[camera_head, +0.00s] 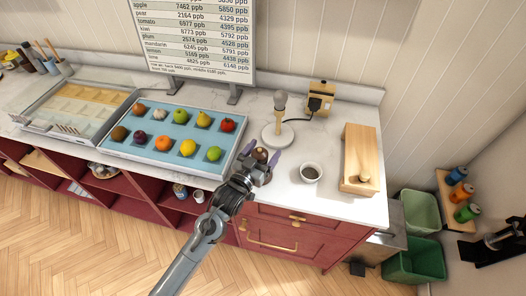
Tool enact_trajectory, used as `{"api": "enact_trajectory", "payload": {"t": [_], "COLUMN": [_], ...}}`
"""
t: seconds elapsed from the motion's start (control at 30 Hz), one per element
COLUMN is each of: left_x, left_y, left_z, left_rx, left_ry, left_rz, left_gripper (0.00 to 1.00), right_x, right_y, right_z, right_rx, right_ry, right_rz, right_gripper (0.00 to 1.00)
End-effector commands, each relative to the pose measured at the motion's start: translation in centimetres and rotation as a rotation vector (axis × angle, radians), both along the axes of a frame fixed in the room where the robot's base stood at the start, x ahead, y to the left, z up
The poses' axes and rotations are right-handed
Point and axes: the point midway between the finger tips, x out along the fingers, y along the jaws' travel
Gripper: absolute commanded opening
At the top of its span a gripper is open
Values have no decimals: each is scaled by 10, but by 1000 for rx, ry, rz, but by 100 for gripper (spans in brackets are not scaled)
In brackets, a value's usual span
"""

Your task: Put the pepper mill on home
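My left gripper (261,154) reaches over the counter's front edge, its two purple fingertips spread apart. A small brown, rounded thing (261,155) shows between the fingertips; it may be the top of the pepper mill, but most of it is hidden. I see no clear contact between it and the fingers. No spot marked "home" can be read. My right gripper is not in view.
A white bowl of dark contents (311,173) is right of the gripper. Behind stands a grey-headed device on a round white base (279,139). A blue fruit tray (150,150) lies left, a wooden box (359,152) right. Green bins (415,261) stand beyond the counter.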

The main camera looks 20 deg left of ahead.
Motion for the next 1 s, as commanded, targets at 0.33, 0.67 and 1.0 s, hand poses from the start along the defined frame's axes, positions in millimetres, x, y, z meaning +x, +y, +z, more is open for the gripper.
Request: {"api": "enact_trajectory", "payload": {"t": [0.33, 0.67, 1.0], "left_x": [0, -40, -97], "left_y": [0, 7, 16], "left_z": [3, 2, 3], "left_rx": [0, 0, 0], "left_ry": [-1, 3, 2], "left_rz": [0, 0, 0], "left_gripper": [82, 82, 82], "right_x": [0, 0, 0], "right_y": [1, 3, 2], "right_z": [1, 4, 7], "right_rx": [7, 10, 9], "right_ry": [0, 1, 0], "right_rz": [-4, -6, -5], "right_gripper": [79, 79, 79]}}
